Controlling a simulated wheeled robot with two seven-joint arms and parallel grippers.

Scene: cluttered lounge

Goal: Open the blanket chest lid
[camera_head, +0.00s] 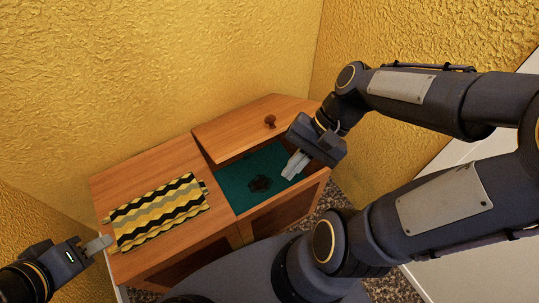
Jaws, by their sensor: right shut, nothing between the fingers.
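The wooden blanket chest (140,170) stands in the corner. Its right-hand lid (235,130), with a round brown knob (270,121), is partly raised at the front, showing a teal interior (232,184) with a dark object (260,183) inside. My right gripper (290,172) is shut and empty, fingers pointing down over the opening, in front of the lid. Whether it touches the lid is unclear. My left gripper (106,241) is at the chest's left front edge, beside the striped blanket; its finger gap does not show clearly.
A folded yellow, black and grey zigzag blanket (160,211) lies on the chest's left top. Textured yellow walls (150,70) close in behind and at the sides. A speckled floor (343,196) shows at the right. My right arm covers much of the right side.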

